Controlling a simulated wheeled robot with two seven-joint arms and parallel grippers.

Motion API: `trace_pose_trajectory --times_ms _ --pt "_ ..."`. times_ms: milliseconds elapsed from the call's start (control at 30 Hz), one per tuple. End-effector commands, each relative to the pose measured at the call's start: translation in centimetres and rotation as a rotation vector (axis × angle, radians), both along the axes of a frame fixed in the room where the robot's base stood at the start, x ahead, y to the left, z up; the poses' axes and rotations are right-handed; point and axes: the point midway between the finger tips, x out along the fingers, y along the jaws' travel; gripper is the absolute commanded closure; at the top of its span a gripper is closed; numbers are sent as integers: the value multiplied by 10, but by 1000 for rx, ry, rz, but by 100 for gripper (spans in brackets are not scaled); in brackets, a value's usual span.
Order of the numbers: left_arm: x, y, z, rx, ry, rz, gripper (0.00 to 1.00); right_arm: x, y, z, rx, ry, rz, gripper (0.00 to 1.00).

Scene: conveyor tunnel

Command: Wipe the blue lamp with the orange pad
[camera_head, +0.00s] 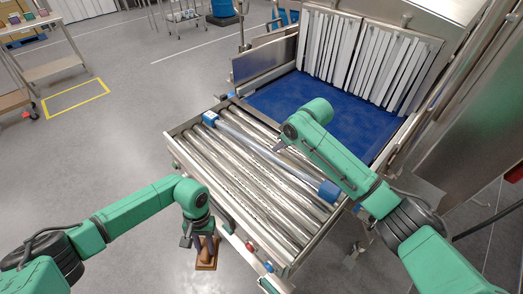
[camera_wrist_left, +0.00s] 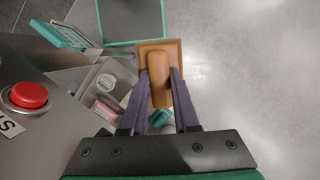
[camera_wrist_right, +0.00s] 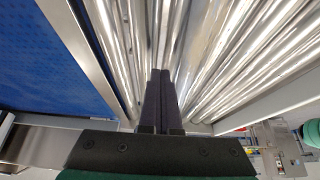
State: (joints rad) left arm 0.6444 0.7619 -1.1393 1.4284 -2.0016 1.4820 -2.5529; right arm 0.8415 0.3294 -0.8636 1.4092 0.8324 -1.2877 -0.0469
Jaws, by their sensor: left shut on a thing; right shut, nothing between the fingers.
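The orange pad (camera_wrist_left: 146,44) has a square base and an upright rounded handle; it also shows in the head view (camera_head: 206,266). My left gripper (camera_wrist_left: 160,88) is shut on its handle and holds it beside the conveyor's near left edge, in the head view (camera_head: 203,238) too. A clear tube with blue end caps, which looks like the blue lamp (camera_head: 262,150), lies slantwise across the rollers. My right gripper (camera_wrist_right: 160,80) is shut and empty above the rollers, close to the tube in the head view (camera_head: 280,147). I cannot tell whether it touches anything.
The steel roller bed (camera_head: 187,146) leads to a blue belt (camera_head: 290,98) and a strip curtain (camera_head: 350,50). A red button (camera_wrist_left: 28,95) sits on the conveyor's side. A trolley (camera_head: 182,18) and shelves (camera_head: 45,65) stand far off.

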Motion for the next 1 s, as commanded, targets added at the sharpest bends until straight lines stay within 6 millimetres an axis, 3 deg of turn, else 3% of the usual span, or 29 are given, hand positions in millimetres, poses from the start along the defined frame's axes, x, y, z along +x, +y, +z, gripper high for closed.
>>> trace_pose_trajectory --times_ms 667,933,1000 --pt "0 0 -5 0 0 0 100 0 0 -14 0 1 0 100" --pt "0 0 19 0 0 0 100 0 0 12 0 0 0 100" --pt "0 0 14 0 0 0 100 0 0 14 0 0 1 100"
